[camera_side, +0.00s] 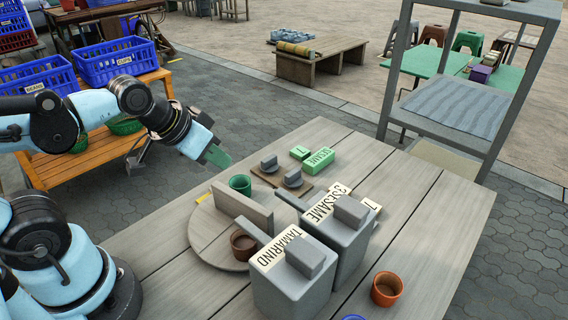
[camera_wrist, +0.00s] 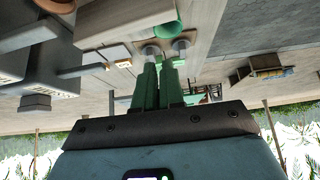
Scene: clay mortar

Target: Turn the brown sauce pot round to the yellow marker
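The brown sauce pot (camera_side: 243,245) stands on the round wooden turntable (camera_side: 210,236), on the near side of an upright divider board (camera_side: 243,210). The yellow marker (camera_side: 202,198) is a short strip at the turntable's left rim. A green pot (camera_side: 240,184) stands on the far side of the divider; it also shows in the wrist view (camera_wrist: 166,30). My gripper (camera_side: 217,157) is in the air above and left of the green pot, apart from it. Its green fingers (camera_wrist: 158,80) lie close together with nothing seen between them. I cannot tell whether they are fully shut.
Two grey bins labelled TAMARIND (camera_side: 290,285) and SESAME (camera_side: 338,240) stand right of the turntable. Behind it are a small board with grey pieces (camera_side: 281,181) and green blocks (camera_side: 318,160). An orange pot (camera_side: 386,289) stands front right. The table's right side is clear.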

